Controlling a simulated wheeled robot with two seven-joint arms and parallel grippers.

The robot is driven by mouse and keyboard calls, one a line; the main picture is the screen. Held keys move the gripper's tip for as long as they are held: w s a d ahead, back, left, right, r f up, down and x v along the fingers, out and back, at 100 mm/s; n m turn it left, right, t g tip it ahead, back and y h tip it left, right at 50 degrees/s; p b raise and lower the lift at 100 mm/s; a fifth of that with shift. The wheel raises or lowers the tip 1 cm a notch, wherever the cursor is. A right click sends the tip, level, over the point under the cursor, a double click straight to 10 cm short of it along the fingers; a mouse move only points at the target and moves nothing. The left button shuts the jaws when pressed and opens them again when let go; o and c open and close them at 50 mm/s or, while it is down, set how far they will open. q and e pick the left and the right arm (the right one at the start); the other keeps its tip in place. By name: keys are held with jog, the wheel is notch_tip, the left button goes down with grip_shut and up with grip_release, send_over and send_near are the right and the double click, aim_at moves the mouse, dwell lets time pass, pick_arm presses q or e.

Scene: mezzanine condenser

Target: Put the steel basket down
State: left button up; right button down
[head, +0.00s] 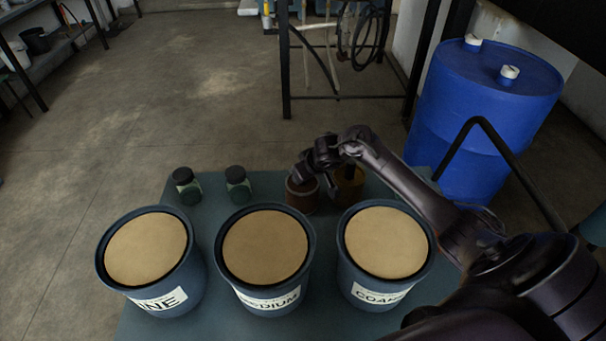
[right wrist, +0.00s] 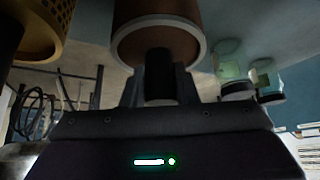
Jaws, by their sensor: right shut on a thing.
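My right gripper (head: 306,172) is shut on the dark upright handle (right wrist: 159,75) of a reddish-brown cylindrical basket. The basket (head: 301,195) is at the back of the blue-grey table, behind the gap between the middle and right buckets. In the right wrist view the basket (right wrist: 158,35) has a pale rim. I cannot tell whether its base touches the table. A brass-coloured basket (head: 348,188) with a dark handle stands just to its right; its perforated wall shows in the right wrist view (right wrist: 40,28). No basket looks plainly steel-grey. My left gripper is not in view.
Three buckets of tan material, marked FINE (head: 185,290), MEDIUM (head: 296,283) and COARSE (head: 360,278), line the table's front. Two dark-lidded jars (head: 187,186) (head: 237,185) stand at the back left. Bare table (head: 267,183) lies between jars and basket. A blue drum (head: 470,125) stands beyond right.

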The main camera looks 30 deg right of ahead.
jog(key=c, duration=1.1)
grip_release()
jog(key=shift+f, duration=0.1)
jog(key=shift+r, duration=0.25)
jog(key=shift+p+v, duration=1.55)
jog(key=shift+v, duration=4.4)
